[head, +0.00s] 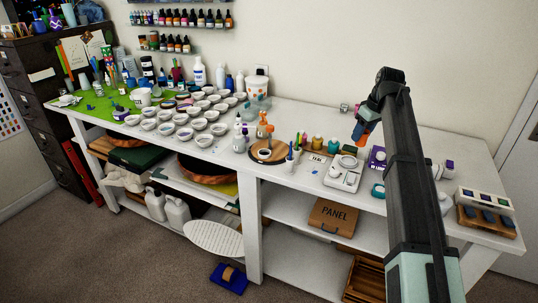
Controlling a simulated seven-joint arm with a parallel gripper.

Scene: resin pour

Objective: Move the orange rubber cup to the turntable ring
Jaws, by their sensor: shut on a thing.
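My gripper (363,124) is at the right of the head view, above the bench. It is shut on a small orange object, which looks like the orange rubber cup (357,133). Blue shows just beside the cup, and the arm's dark end hides part of the grip. The round wooden turntable (282,156) is on the bench, left of and apart from my gripper. A pale ring (264,155) with a dark middle lies on the turntable.
An orange-topped bottle (264,130) stands at the turntable's back edge. Many white cups (183,133) fill the left bench. A purple box (377,157) is near my arm.

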